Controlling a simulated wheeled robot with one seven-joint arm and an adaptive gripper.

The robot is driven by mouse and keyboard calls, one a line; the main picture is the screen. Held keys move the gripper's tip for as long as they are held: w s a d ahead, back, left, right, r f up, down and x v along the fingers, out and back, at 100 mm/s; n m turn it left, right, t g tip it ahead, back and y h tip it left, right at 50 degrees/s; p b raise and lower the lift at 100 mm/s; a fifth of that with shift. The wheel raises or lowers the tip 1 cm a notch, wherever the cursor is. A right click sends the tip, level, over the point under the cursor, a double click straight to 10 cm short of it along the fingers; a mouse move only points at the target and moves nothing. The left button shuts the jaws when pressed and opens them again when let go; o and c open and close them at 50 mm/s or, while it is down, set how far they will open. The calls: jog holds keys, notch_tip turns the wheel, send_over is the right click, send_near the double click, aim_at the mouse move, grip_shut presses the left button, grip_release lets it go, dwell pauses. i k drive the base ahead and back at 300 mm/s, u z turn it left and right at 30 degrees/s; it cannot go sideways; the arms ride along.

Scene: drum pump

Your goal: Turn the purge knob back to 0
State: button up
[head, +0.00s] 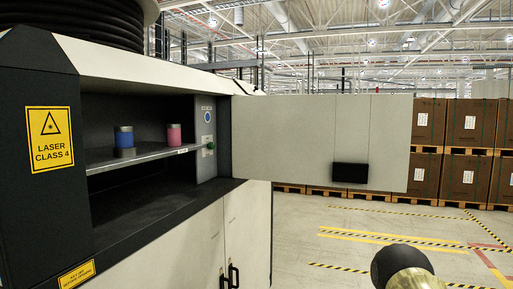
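A narrow grey control panel (206,138) stands at the right end of the open cabinet bay. It carries a blue round disc (207,117) near its top and a small green knob (210,146) lower down, at about shelf height. Either could be the purge knob; the labels and any 0 mark are too small to read. My gripper does not show. A rounded dark and brass-coloured part at the lower right edge seems to be of my arm, well apart from the panel.
A cabinet door (310,140) with a black handle block stands wide open, right of the panel. A blue can (124,138) and a pink can (174,134) stand on the shelf (140,159). Boxes on pallets (470,124) line the back. Floor at right is clear.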

aim_at(211, 145)
jog(key=z, duration=0.8)
jog(key=i, duration=0.95)
jog(key=u, duration=1.5)
